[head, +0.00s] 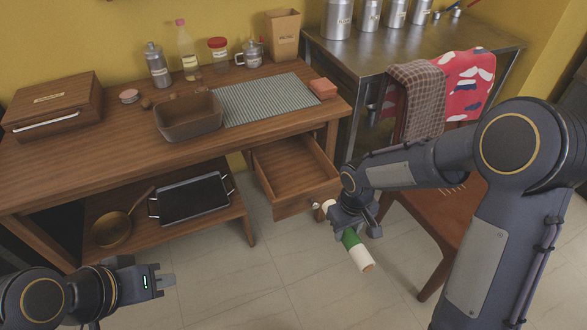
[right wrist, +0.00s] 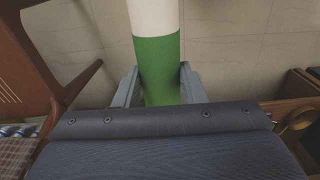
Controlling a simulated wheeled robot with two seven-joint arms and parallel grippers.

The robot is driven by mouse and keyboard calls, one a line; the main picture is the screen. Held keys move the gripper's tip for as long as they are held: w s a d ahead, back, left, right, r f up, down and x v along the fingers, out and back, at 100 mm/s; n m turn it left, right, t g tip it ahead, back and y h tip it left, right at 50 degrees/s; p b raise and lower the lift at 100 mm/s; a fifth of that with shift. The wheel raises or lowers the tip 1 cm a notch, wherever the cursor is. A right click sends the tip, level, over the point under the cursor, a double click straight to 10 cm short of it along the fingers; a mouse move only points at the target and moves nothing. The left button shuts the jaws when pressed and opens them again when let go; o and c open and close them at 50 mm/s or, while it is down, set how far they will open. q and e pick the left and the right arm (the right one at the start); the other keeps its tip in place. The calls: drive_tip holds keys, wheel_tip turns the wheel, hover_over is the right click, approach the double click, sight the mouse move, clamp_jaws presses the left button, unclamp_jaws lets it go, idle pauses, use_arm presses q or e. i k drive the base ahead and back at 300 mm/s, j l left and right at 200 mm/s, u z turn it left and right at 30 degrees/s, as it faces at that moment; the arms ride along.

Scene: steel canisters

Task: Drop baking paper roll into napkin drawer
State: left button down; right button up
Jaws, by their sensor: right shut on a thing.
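The baking paper roll (head: 357,253) is white with a green band. My right gripper (head: 350,226) is shut on it, and the roll hangs tilted in front of the drawer's right front corner. In the right wrist view the roll (right wrist: 157,60) sits between the two fingers of my right gripper (right wrist: 158,88). The napkin drawer (head: 292,168) under the table is pulled out and looks empty. Its round knob (head: 315,205) is close to the roll's upper end; I cannot tell whether they touch. My left gripper (head: 166,281) is low at the left, away from the drawer, its fingers seeming apart with nothing between.
The wooden table (head: 90,155) holds a basin (head: 188,117), a striped mat (head: 262,100) and bottles. A black tray (head: 192,198) and a pan (head: 115,228) lie on the lower shelf. A brown chair (head: 455,230) stands right of the roll. Tiled floor (head: 225,290) lies clear in front.

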sight(295, 178)
drive_tip(key=i+j, duration=0.15)
drive_tip(key=i, duration=0.35)
drive_tip(key=i+j, duration=0.15)
drive_tip(key=i, duration=0.35)
